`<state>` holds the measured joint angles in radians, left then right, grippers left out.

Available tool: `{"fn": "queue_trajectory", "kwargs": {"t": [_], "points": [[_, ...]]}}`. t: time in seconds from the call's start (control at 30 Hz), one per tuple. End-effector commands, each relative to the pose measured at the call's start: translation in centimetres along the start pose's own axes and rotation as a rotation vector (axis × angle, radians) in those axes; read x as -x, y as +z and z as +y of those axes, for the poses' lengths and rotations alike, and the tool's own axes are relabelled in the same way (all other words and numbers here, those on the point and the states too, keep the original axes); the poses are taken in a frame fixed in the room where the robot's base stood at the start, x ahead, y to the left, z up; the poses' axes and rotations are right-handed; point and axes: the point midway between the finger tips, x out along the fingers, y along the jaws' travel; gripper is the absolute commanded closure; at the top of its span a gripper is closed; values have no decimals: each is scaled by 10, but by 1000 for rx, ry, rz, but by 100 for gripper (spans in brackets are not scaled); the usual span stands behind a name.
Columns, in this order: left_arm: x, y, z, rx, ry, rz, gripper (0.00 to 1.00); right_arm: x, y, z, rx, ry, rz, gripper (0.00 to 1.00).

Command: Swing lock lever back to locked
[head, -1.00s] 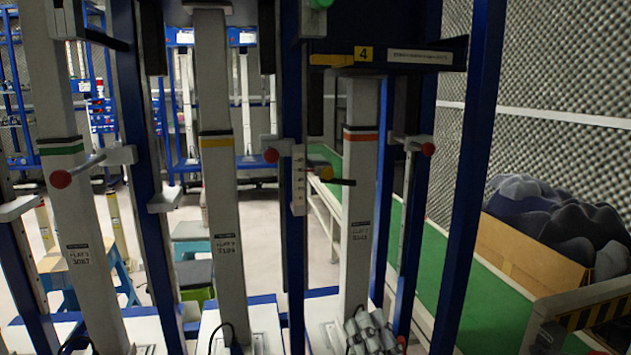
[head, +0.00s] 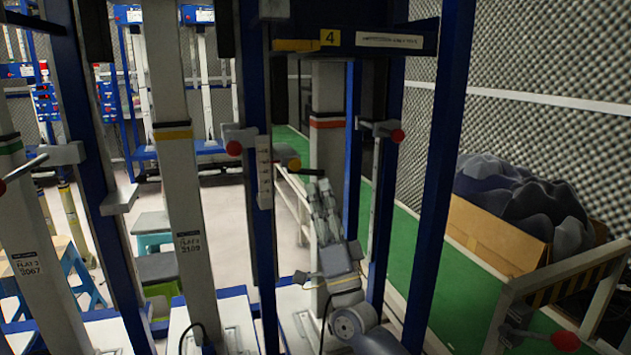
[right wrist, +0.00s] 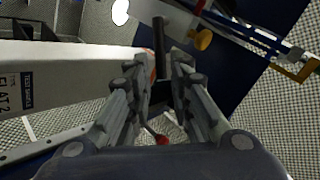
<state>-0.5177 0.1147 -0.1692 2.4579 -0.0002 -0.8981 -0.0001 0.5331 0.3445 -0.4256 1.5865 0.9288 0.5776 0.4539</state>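A black lever (head: 305,172) with a yellow hub (head: 293,165) sticks out to the right, about level, from a pale plate (head: 264,172) on a blue upright. My right gripper (head: 318,183) is raised just below the lever's free end, in front of a pale column. In the right wrist view the black lever (right wrist: 159,45) lies between or just beyond the fingertips (right wrist: 164,62), and its yellow knob (right wrist: 203,40) is right of them. The fingers are apart; I cannot tell whether they touch the lever. My left gripper is not in view.
Red-knobbed levers (head: 234,148) (head: 397,136) stand on the uprights on both sides. A green strip (head: 440,270) runs along the right, beside a box of dark foam (head: 500,240).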

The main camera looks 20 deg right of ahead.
Motion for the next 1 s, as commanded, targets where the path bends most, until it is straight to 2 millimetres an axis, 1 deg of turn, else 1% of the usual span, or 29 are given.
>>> {"fn": "queue_trajectory", "kwargs": {"t": [0.03, 0.1, 0.23, 0.4, 0.63, 0.67, 0.7, 0.73, 1.0], "points": [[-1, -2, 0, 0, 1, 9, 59, -9, 0, -1, 0, -2, 1, 80], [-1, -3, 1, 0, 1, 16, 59, -19, 0, -1, 0, -2, 0, 80], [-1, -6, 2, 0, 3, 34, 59, -30, 1, 0, 0, 0, 0, 80], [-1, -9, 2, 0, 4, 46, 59, -37, 1, 0, 1, 0, -2, 80], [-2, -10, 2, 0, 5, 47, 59, -37, 1, 0, 1, 0, -2, 80], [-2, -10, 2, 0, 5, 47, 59, -37, 1, 0, 1, 0, -2, 87], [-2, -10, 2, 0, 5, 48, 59, -37, 1, 0, 1, 0, -2, 96], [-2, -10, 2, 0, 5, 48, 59, -37, 1, 0, 1, 0, -2, 100], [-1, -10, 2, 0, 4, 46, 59, -37, 1, 0, 2, 1, 0, 100]]}}
